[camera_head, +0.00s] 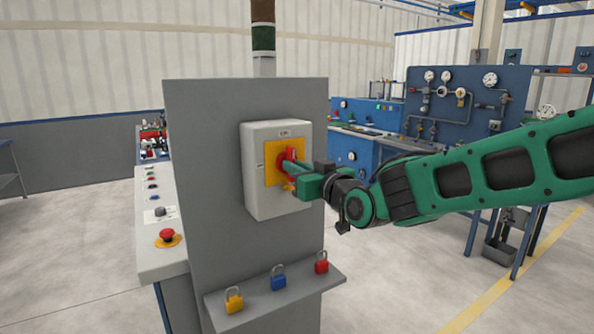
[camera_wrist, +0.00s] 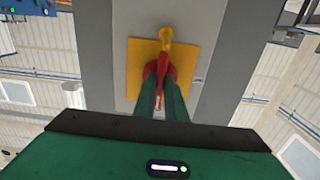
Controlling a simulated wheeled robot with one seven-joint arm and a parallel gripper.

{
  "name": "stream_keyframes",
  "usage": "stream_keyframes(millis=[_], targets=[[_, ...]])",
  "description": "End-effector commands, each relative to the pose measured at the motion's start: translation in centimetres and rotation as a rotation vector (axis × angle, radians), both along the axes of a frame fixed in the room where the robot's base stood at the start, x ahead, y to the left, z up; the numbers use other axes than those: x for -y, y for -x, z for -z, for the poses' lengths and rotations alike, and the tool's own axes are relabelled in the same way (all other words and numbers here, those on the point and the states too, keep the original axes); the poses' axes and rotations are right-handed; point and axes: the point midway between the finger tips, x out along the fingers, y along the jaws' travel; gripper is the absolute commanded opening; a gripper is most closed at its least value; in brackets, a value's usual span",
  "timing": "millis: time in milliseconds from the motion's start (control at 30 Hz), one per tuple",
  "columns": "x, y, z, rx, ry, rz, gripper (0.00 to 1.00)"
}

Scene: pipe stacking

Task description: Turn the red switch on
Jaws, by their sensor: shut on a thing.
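The red switch (camera_head: 291,154) is a rotary handle on a yellow square plate (camera_head: 271,164), on the front of a light grey box (camera_head: 253,193). In the wrist view the red switch (camera_wrist: 157,69) sits on the yellow plate (camera_wrist: 136,84). A yellow padlock or tab (camera_wrist: 166,35) shows at the handle's far end. My gripper (camera_head: 290,166) reaches the switch from the right. In the wrist view its two green fingers (camera_wrist: 162,100) are closed on the red handle, one on each side. The fingers hide part of the handle in the head view.
The box hangs on a grey panel (camera_head: 205,150). A shelf (camera_head: 305,292) below holds a yellow padlock (camera_head: 234,301), a blue padlock (camera_head: 278,279) and a red padlock (camera_head: 321,264). A console with a red button (camera_head: 167,235) stands left.

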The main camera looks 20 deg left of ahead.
Motion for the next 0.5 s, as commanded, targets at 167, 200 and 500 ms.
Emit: stream_keyframes(millis=[167, 200, 500], targets=[[0.23, -0.24, 0.09, 0.000, 0.001, 0.005, 0.29], [0.20, -0.21, 0.06, 0.000, 0.001, 0.005, 0.29], [0.45, 0.16, 0.00, 0.001, 0.001, 0.003, 0.29]])
